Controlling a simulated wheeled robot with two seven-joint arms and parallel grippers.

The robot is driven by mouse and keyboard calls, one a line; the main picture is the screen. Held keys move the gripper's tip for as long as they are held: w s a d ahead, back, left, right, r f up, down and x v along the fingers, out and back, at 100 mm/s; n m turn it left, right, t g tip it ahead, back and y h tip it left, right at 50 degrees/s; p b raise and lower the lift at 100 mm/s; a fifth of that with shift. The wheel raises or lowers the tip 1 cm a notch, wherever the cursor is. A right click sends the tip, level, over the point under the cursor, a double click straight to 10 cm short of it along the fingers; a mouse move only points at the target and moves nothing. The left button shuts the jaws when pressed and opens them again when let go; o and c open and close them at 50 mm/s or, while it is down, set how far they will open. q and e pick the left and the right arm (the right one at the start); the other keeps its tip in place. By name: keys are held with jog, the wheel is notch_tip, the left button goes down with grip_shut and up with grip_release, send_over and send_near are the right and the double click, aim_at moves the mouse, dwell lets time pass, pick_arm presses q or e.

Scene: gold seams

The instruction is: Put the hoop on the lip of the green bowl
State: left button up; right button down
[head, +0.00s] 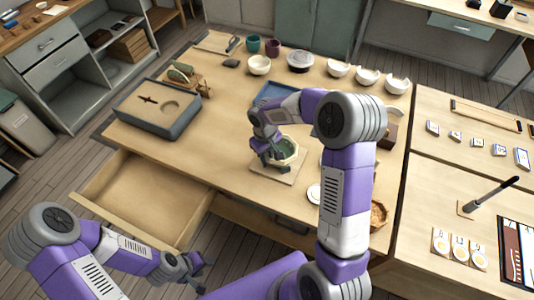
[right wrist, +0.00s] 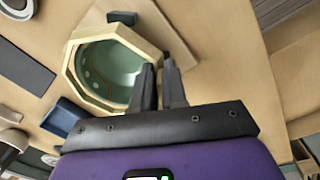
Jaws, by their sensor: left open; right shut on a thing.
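The green bowl (head: 286,146) stands on a light wooden board near the middle of the table. The pale octagonal hoop (right wrist: 72,62) surrounds the bowl's opening in the right wrist view, where the green bowl's inside (right wrist: 115,70) shows through it. My right gripper (head: 270,158) is shut on the hoop's near side; its fingers (right wrist: 158,72) straddle the hoop's edge. I cannot tell whether the hoop touches the lip all round. My left gripper (head: 190,268) is open and empty, low in front of the table by the open drawer. My right arm hides part of the table.
The board (head: 287,178) lies under the bowl. A blue tray (head: 273,92) is behind it. A grey box (head: 172,127) stands at the left. Cream bowls (head: 259,65) and broken white bowls (head: 367,77) line the back. An open drawer (head: 140,190) juts out front left.

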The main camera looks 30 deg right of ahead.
jog(key=shift+r+p, duration=0.95)
jog(key=shift+r, duration=0.55)
jog(key=shift+f, duration=0.1)
jog(key=shift+s+f+b, duration=0.1)
jog(key=shift+f+b, duration=0.35)
jog(key=shift+f+b, duration=0.95)
jog(key=shift+f, duration=0.2)
dwell(1.6)
jog(key=c, duration=0.6)
grip_release()
jog(key=shift+r, duration=0.15)
